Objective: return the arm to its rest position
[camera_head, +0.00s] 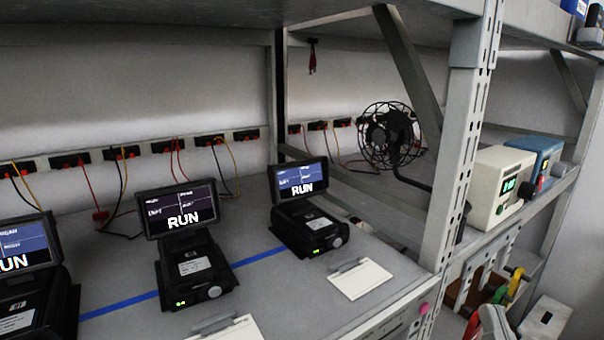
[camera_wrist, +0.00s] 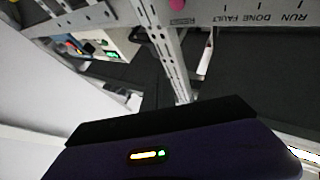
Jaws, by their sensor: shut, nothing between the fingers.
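I make out no gripper fingers in either view. In the head view a small red and pale shape at the lower right edge is cut off, and I cannot tell what it is. The wrist view looks tilted onto the rack, with its RUN, DONE and FAULT labels (camera_wrist: 262,19) along the top. A dark body with small orange and green lights fills the bottom of that view; I cannot tell what it belongs to.
The shelf (camera_head: 262,277) holds several black devices with screens reading RUN, a right-hand one (camera_head: 305,220) among them, and a pale card (camera_head: 360,279). A metal upright (camera_head: 457,150) stands right of them. A black fan (camera_head: 387,136) and a cream instrument (camera_head: 500,187) are beyond.

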